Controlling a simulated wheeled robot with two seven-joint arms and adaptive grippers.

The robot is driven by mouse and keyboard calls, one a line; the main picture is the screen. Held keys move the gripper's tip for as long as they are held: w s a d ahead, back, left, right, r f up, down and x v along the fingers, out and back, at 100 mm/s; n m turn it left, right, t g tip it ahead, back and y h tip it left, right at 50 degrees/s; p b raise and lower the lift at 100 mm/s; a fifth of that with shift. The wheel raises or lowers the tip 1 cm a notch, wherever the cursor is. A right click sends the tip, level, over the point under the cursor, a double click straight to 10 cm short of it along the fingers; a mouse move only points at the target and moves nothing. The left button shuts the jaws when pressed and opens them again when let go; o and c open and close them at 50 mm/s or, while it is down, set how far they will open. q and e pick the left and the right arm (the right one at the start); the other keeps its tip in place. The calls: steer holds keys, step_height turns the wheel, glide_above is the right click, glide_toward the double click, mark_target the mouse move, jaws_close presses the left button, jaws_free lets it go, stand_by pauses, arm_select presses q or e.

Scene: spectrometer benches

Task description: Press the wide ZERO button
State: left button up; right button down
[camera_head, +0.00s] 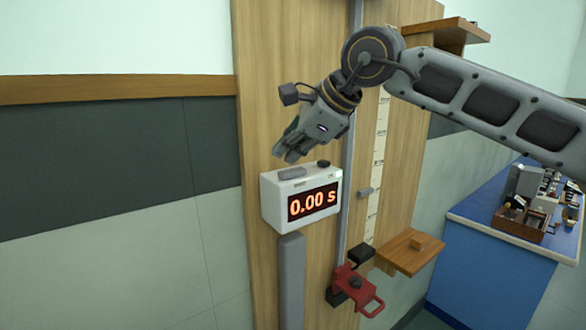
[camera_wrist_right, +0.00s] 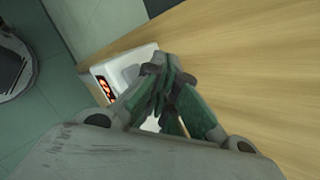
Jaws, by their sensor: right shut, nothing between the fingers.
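The white timer box (camera_head: 272,205) is fixed to the wooden board, and its display (camera_head: 314,202) reads 0.00 s. A wide grey button (camera_head: 292,173) lies on its top at the left, and a small dark button (camera_head: 323,163) is at the right. My right gripper (camera_head: 287,156) is shut and empty, pointing down just above the wide button. I cannot tell whether it touches. In the right wrist view, the shut fingers (camera_wrist_right: 158,75) partly cover the box (camera_wrist_right: 112,68) and its top. The left gripper is not in view.
A tall wooden board (camera_head: 265,90) stands behind the box. A red clamp (camera_head: 357,287) and a small wooden shelf (camera_head: 410,250) sit low at the right. A blue bench (camera_head: 490,275) with a tray of parts (camera_head: 527,222) is farther right.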

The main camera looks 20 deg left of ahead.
mark_target(289, 171)
step_height(289, 171, up, 6)
steer(key=p, duration=0.3)
steer(key=shift+p, duration=0.4)
stand_by(0.4)
stand_by(0.6)
